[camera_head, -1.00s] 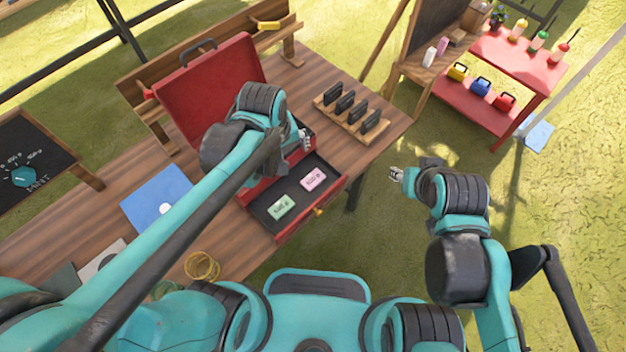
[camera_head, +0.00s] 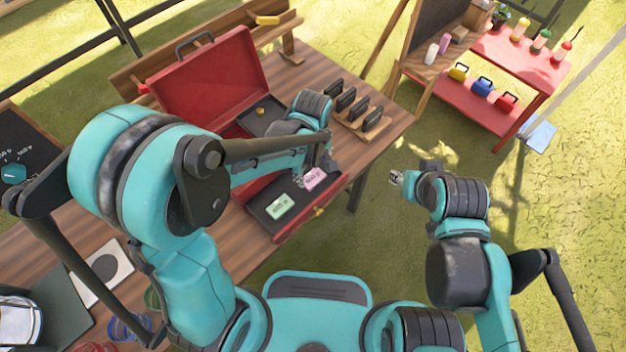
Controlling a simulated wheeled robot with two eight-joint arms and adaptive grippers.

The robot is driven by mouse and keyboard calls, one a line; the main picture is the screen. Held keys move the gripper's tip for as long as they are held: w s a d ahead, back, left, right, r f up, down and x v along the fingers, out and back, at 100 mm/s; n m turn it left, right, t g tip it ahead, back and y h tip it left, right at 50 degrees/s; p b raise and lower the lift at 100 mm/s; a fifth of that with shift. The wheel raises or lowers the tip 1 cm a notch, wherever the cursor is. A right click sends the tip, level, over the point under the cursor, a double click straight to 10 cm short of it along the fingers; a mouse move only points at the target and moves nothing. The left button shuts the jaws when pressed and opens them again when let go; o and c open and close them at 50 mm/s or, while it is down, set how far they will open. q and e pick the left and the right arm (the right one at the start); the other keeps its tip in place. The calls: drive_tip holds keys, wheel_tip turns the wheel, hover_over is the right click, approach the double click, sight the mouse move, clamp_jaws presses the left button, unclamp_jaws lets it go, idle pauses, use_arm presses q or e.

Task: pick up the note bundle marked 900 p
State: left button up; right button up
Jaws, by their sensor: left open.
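Two note bundles lie in the open dark-lined drawer of the red box (camera_head: 280,237). The green bundle (camera_head: 280,207) lies at the left, and the pink bundle (camera_head: 316,179) lies at the right. Both carry printed marks, too small to read for certain. My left gripper (camera_head: 314,173) is open and empty. It is over the pink bundle at the drawer's right end and partly covers its upper edge; I cannot tell whether it touches. My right gripper (camera_head: 396,178) hangs over the grass, right of the table; its fingers are too small to judge.
The red lid (camera_head: 210,80) stands raised behind the box. A wooden rack (camera_head: 365,124) with several dark holders stands at the table's right. My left arm covers much of the table's left. A red shelf stand (camera_head: 520,62) is farther back right.

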sight(314, 177)
use_arm(q)
wheel_tip(314, 177, down, 3)
drive_tip(key=shift+r+b, duration=0.1)
drive_tip(key=shift+b, duration=0.25)
drive_tip(key=c, duration=0.8)
drive_tip(key=shift+r, duration=0.2)
